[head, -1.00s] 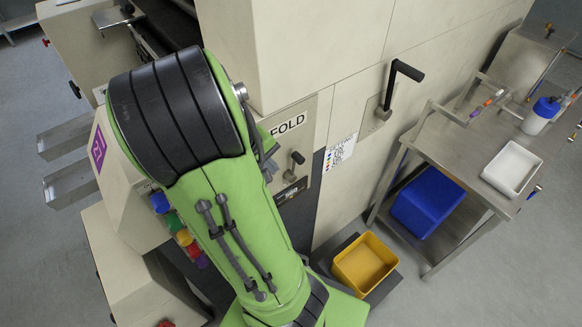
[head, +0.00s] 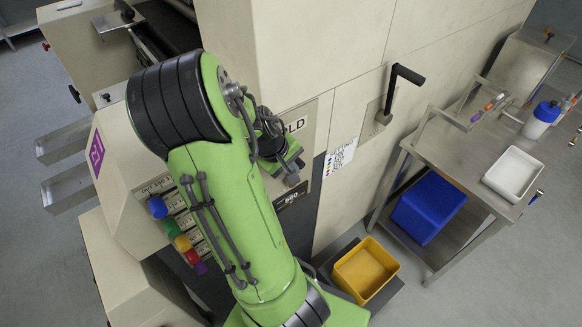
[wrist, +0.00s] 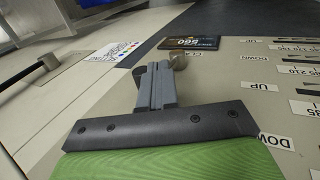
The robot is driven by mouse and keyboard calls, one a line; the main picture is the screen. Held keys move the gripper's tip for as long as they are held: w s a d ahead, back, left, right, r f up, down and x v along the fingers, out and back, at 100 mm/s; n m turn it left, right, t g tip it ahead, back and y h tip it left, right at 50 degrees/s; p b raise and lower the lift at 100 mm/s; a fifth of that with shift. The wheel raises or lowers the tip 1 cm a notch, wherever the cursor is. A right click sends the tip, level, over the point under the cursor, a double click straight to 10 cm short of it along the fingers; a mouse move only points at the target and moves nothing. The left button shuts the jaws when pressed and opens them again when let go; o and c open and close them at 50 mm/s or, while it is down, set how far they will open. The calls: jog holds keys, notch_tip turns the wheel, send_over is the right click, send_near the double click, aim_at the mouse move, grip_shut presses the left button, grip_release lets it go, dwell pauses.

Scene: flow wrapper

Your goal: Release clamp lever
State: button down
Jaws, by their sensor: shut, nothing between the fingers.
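A small lever on the machine's side panel (head: 310,130) is mostly hidden behind my gripper in the head view. In the wrist view, a rounded grey-brown knob (wrist: 179,60), likely the end of this lever, sits just beyond the fingertips. My gripper (wrist: 154,68) is shut, its two grey fingers together with nothing seen between them. The fingers overlap or lie close beside the knob; contact cannot be told. In the head view my gripper (head: 293,176) is in front of the panel, just above the small numeric display (head: 290,196).
A large black-handled crank (head: 405,74) stands out from the wall to the right. Coloured knobs (head: 158,208) line the panel at left. A yellow bin (head: 366,270) is low down. A steel cart (head: 440,135) with a white tray (head: 513,178) stands at right.

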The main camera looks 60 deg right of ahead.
jog(key=shift+s+d, duration=0.15)
jog(key=shift+d, duration=0.15)
jog(key=shift+d+r+y, duration=0.1)
jog(key=shift+y, duration=0.2)
jog(key=d+y, duration=0.1)
jog(key=s+d+t+y, duration=0.1)
jog(key=d, duration=0.1)
jog(key=s+d+t+y, duration=0.1)
jog(key=y, duration=0.1)
jog(key=shift+s+d+f, duration=0.2)
jog(key=shift+d+f, duration=0.1)
jog(key=shift+f, duration=0.05)
dwell(0.5)
